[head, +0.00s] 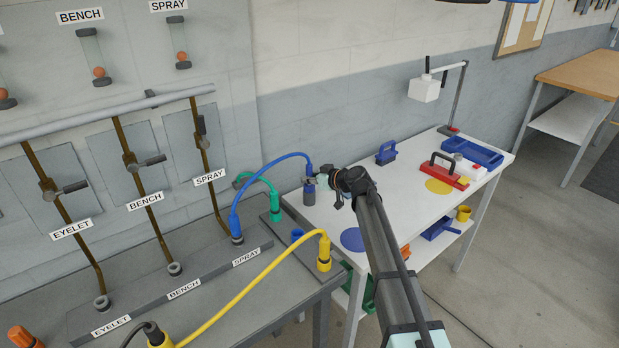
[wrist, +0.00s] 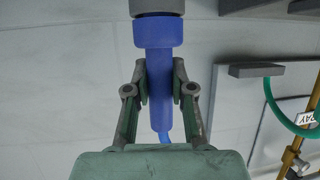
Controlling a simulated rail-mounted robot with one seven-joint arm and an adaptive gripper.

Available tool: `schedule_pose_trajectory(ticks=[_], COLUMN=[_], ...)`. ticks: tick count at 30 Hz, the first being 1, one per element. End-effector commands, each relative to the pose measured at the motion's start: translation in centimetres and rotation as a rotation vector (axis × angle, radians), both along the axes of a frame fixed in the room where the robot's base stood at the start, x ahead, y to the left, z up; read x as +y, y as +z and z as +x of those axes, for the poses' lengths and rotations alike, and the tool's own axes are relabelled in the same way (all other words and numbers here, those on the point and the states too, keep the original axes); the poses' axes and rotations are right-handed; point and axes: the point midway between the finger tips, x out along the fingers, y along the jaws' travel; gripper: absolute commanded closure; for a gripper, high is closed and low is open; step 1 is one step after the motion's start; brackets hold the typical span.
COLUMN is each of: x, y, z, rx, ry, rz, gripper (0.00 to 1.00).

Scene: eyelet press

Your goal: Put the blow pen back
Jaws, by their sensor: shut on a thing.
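My gripper (head: 314,181) is shut on a blue fitting with a grey end (head: 309,196), at the left edge of the white table. A blue hose (head: 268,171) arches from this fitting to the SPRAY outlet on the grey bench. In the wrist view, my gripper (wrist: 158,78) has a finger on each side of the blue fitting (wrist: 159,95), with its grey end at the top and the hose below. The fitting looks upright in the head view. I cannot tell for sure whether it is the blow pen, or whether it touches the table.
A green hose end (head: 275,212) and yellow hose end (head: 323,257) stand at the grey bench's right side, near the held fitting.

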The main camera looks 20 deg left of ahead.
Motion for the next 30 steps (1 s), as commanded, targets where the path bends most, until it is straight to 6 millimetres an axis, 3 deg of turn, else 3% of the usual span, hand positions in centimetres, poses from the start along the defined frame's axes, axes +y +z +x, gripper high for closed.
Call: schedule_pose_trajectory(ticks=[8,9,11,25,30], x=[0.0,0.0,0.0,0.0,-2.4], y=[-0.4,-0.4,-0.3,0.3,0.8], z=[0.0,0.0,0.0,0.0,-1.2], rx=[0.000,0.000,0.000,0.000,-0.001], ry=[0.000,0.000,0.000,0.000,-0.001], rz=[0.000,0.000,-0.001,-0.001,0.000], gripper=[1.00,0.74,0.52,0.52,0.52])
